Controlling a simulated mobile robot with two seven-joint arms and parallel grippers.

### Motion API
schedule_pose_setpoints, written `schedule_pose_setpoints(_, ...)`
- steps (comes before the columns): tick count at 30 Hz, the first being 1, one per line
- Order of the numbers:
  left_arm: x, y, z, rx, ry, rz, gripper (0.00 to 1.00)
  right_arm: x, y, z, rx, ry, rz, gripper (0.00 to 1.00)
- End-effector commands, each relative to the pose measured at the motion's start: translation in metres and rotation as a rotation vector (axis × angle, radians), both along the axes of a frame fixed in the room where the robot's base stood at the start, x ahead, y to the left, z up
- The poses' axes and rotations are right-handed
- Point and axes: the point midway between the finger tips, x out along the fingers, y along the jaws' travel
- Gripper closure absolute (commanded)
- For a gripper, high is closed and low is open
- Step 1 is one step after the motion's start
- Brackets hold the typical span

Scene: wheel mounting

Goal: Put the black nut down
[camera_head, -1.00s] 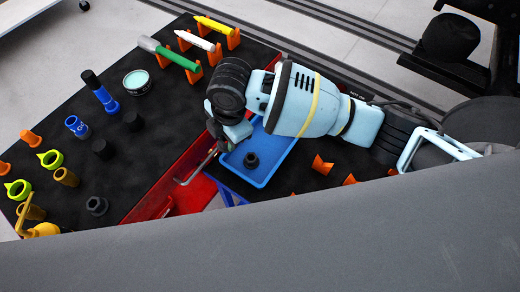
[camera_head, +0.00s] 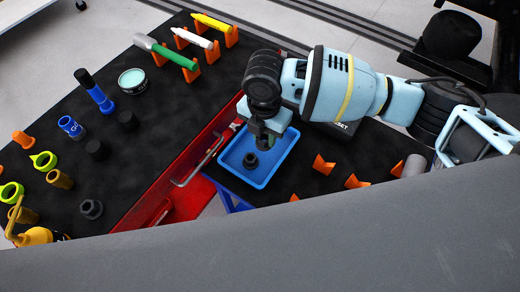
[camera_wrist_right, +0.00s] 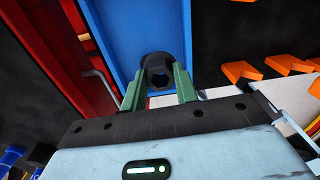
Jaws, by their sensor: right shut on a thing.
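My right gripper (camera_head: 267,138) is above the blue tray (camera_head: 226,160), over its upper part. In the right wrist view its green fingers (camera_wrist_right: 158,90) are closed on a black nut (camera_wrist_right: 158,66), with the blue tray (camera_wrist_right: 135,25) behind it. In the head view the held nut is mostly hidden by the fingers and wrist. Another black nut (camera_head: 250,160) lies on the tray floor, just below and left of the gripper. My left gripper is not in view.
A red tool tray (camera_head: 190,203) with metal tools lies left of the blue tray. Orange holders (camera_head: 322,165) stand to its right. The black mat at left carries several dark nuts and sockets, a blue flashlight (camera_head: 97,95), a tin (camera_head: 132,81) and markers (camera_head: 193,39) on orange stands.

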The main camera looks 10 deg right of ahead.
Motion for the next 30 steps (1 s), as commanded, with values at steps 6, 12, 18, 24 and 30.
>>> schedule_pose_setpoints(6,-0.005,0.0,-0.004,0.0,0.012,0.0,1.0,-0.049,0.006,-0.02,0.009,0.011,0.445,1.0)
schedule_pose_setpoints(12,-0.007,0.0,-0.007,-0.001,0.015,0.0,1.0,-0.083,0.008,-0.027,0.018,0.003,0.778,1.0)
schedule_pose_setpoints(18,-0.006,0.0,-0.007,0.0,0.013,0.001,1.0,-0.1,0.008,-0.029,0.021,-0.006,0.956,1.0)
schedule_pose_setpoints(24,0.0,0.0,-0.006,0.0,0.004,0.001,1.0,-0.102,0.008,-0.029,0.021,-0.009,0.994,1.0)
schedule_pose_setpoints(30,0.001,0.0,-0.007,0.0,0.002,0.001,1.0,-0.086,0.005,-0.031,0.019,-0.008,0.988,1.0)
